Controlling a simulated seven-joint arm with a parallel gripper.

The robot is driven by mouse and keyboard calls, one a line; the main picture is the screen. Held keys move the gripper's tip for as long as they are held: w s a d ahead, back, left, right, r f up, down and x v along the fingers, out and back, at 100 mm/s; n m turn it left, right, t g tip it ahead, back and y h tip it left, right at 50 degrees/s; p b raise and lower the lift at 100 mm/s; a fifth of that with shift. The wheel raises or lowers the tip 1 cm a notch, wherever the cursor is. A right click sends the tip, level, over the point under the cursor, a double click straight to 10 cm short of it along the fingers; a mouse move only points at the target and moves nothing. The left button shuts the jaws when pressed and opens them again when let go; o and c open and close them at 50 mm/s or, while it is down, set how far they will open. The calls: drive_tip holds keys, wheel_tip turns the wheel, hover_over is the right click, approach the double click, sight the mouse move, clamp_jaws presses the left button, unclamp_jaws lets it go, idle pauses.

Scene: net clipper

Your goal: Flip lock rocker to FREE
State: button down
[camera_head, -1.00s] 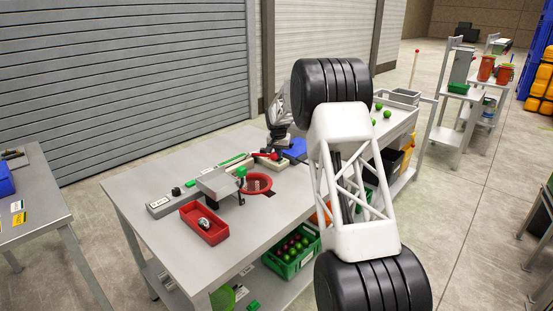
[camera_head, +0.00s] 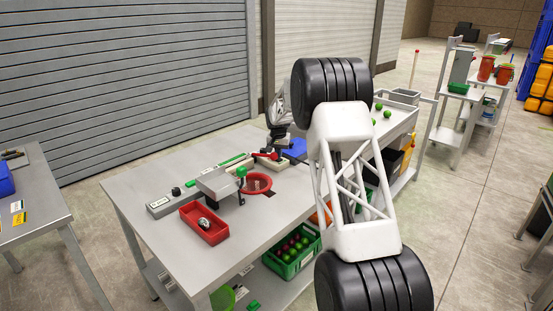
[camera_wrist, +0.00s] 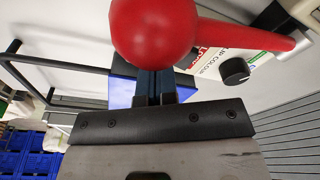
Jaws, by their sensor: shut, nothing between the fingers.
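The net clipper (camera_head: 217,184) stands on the grey table, with a green ball knob and a red ring at its near side. A red lever with a ball end (camera_wrist: 155,30) fills the top of the wrist view, its bar running right. My gripper (camera_wrist: 156,84) is shut and empty, its fingertips just below the red ball in that picture; I cannot tell if they touch it. In the head view it is small, near the lever at the table's far end. A label partly reading LOCK (camera_wrist: 207,60) shows behind the ball. I cannot make out the lock rocker; the ball may hide it.
A black knob (camera_wrist: 236,71) sits beside the label. A blue bin (camera_head: 294,148) lies beyond the lever. A red tray (camera_head: 205,222) with a small item stands at the table's front. The table's near right surface is clear. A cart with green balls (camera_head: 387,114) adjoins behind my arm.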

sight(279, 160)
drive_tip(key=shift+r, duration=3.05)
drive_tip(key=shift+r, duration=0.1)
drive_tip(key=s+d+r, duration=0.3)
drive_tip(key=s+r, duration=0.4)
drive_tip(key=s, duration=0.6)
drive_tip(key=s+d+r+n, duration=0.1)
drive_tip(key=s+d+r, duration=0.2)
drive_tip(key=s+r, duration=0.65)
drive_tip(key=s+d+r, duration=0.4)
drive_tip(key=s+r, duration=0.1)
drive_tip(key=s, duration=1)
drive_tip(key=s+d+f, duration=0.1)
drive_tip(key=s+f, duration=0.1)
drive_tip(key=s, duration=1.2)
drive_tip(key=s+d+f+n, duration=0.1)
drive_tip(key=s+f, duration=0.2)
drive_tip(key=s, duration=1.1)
drive_tip(key=s+d+f, duration=0.1)
drive_tip(key=s+f, duration=0.2)
drive_tip(key=s, duration=1.1)
drive_tip(key=shift+s+d+n+t, duration=0.15)
drive_tip(key=shift+d+n+t, duration=0.2)
drive_tip(key=shift+n+t, duration=0.05)
